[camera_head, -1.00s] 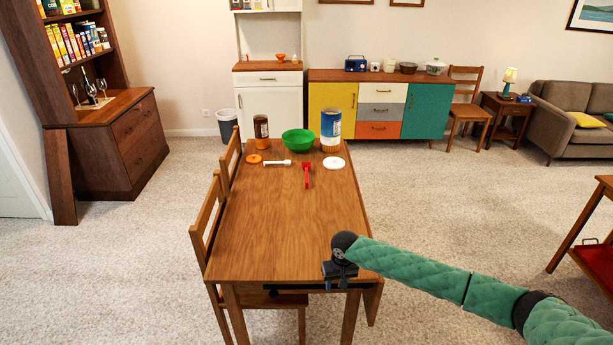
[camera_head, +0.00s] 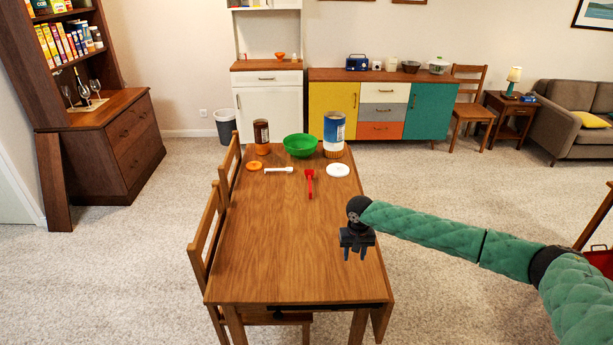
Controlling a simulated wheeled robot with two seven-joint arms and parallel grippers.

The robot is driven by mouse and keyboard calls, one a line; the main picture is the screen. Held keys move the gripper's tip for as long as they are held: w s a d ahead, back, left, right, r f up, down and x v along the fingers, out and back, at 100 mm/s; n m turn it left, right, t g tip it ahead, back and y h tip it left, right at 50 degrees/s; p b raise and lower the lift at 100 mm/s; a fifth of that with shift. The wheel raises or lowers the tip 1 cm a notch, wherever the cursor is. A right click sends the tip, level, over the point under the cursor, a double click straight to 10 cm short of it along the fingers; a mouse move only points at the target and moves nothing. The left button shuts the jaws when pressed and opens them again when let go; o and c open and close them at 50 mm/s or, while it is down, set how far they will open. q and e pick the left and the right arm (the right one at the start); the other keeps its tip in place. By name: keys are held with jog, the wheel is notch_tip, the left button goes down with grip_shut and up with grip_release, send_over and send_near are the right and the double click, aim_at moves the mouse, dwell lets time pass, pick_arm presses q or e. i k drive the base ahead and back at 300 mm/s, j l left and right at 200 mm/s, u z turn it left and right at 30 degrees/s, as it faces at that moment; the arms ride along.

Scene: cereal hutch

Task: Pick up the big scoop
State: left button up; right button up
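Two scoop-like utensils lie on the wooden table (camera_head: 280,250): a red one (camera_head: 309,184) pointing toward me and a white one (camera_head: 279,170) lying sideways to its left. I cannot tell for certain which is the big scoop; both look similar in length. My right gripper (camera_head: 355,252) points down over the right side of the table, nearer to me than both utensils. Its fingers are apart with nothing between them. My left gripper is not in view.
Behind the utensils stand a green bowl (camera_head: 301,146), a brown jar (camera_head: 262,137) and a blue-and-white canister (camera_head: 334,135). An orange lid (camera_head: 254,165) and a white lid (camera_head: 338,170) lie flat. Chairs (camera_head: 205,235) line the left side.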

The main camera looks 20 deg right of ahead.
aim_at(310, 183)
jog(key=i, duration=1.7)
